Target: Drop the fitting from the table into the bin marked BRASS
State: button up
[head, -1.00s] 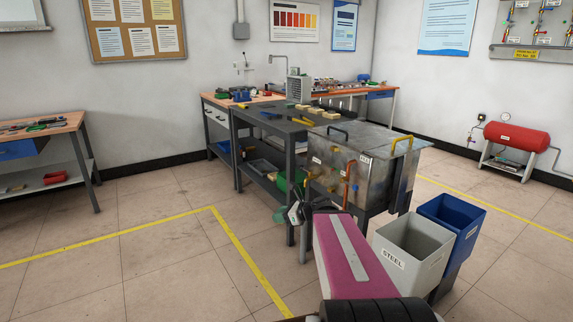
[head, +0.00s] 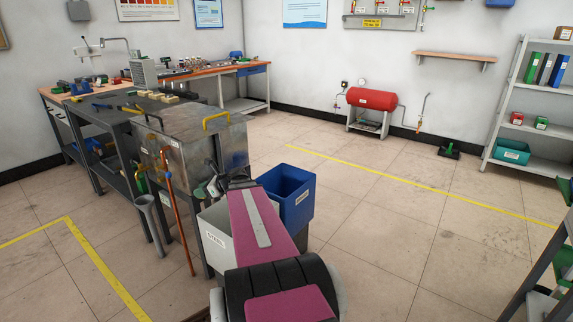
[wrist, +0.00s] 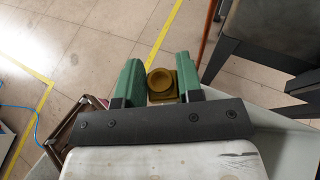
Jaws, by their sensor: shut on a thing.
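A small brass-coloured fitting (wrist: 160,82) with a round top and squarish base sits between the green fingers of my gripper (wrist: 157,72) in the wrist view. My gripper is shut on it. In the head view my gripper (head: 214,187) is beside the metal tank, near the far edge of the grey bin, and the fitting cannot be made out there. The blue bin (head: 287,190) stands to the right of my gripper, partly behind my arm. Its white label is too small to read surely. The inside of the blue bin is mostly dark.
The grey bin (head: 213,245) marked STEEL is largely covered by my arm. The metal tank (head: 185,150) with a yellow handle stands close behind, with a copper pipe (head: 178,225) at its front. The dark workbench (head: 105,112) is left. Open floor lies right of the blue bin.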

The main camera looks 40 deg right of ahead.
jog(key=w+d+f+m+t+h, duration=0.1)
jog(key=w+d+f+m+h, duration=0.1)
jog(key=d, duration=1.4)
jog(key=w+d+f+m+t+h, duration=0.1)
jog(key=w+d+f+m+h, duration=0.1)
jog(key=d, duration=1.3)
jog(key=w+d+f+m+t+h, duration=0.1)
jog(key=w+d+f+m+h, duration=0.1)
jog(key=d, duration=1.4)
notch_tip(320, 180, down, 6)
jog(key=shift+d+r, duration=0.15)
jog(key=shift+r, duration=0.05)
jog(key=o, duration=1.1)
jog(key=shift+s, duration=0.1)
jog(key=v, duration=1)
jog(key=shift+s, duration=0.35)
